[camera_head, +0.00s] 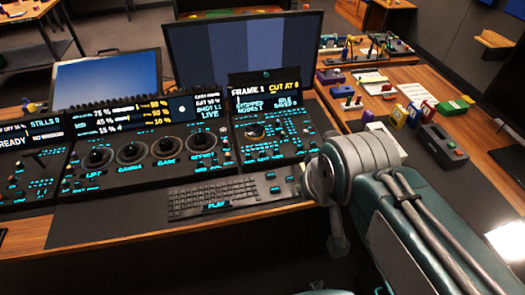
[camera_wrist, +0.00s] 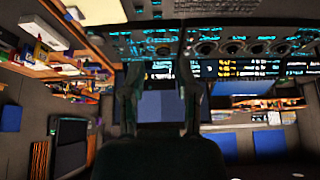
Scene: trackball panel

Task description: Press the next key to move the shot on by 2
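The right-hand control panel (camera_head: 285,150) carries a round jog control and several small lit keys. Their labels are too small to read, so I cannot tell which is the next key. Its display (camera_head: 268,97) reads FRAME 1, CUT AT 6, STOPPED, NODES 1, IDLE and SAVED. The middle display (camera_head: 208,108) reads SHOT 1.1 and LIVE. My gripper (camera_wrist: 160,78) shows in the wrist view, its two fingers apart with nothing between them. The panels lie upside down beyond the fingertips there. In the head view my arm covers the right of the desk, and the fingers cannot be made out.
The middle panel holds several trackballs (camera_head: 131,152) labelled LIFT, GAMMA and GAIN. A keyboard (camera_head: 219,195) lies in front. A large monitor (camera_head: 245,50) stands behind. A grey box (camera_head: 442,146) and small coloured objects sit on the wooden desk at right.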

